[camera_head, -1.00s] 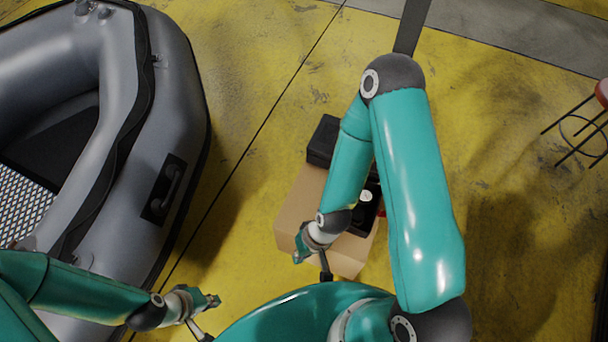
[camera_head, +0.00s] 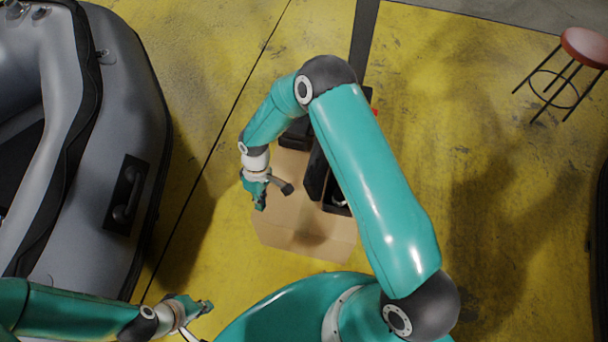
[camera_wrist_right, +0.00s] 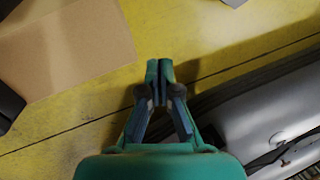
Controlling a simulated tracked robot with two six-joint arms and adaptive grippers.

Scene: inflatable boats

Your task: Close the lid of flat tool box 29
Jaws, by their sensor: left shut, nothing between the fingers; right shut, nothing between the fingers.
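The black tool box (camera_head: 338,197) sits on a cardboard box, partly hidden behind my right arm. A dark upright panel (camera_head: 316,172), apparently its lid, stands at its left side, and part of the dark interior shows. My right gripper (camera_head: 261,204) is shut and empty, left of the tool box and over the cardboard's left edge. In the right wrist view its fingertips (camera_wrist_right: 160,72) are together, with a black corner (camera_wrist_right: 8,105) at the left edge. My left gripper (camera_head: 206,306) is shut and empty at the lower left, away from the box.
The cardboard box (camera_head: 305,232) stands on the yellow floor, with another dark item (camera_head: 296,137) at its back. A grey inflatable boat (camera_head: 95,150) fills the left side. A red-topped stool (camera_head: 586,46) stands at the upper right. The floor right of my arm is clear.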

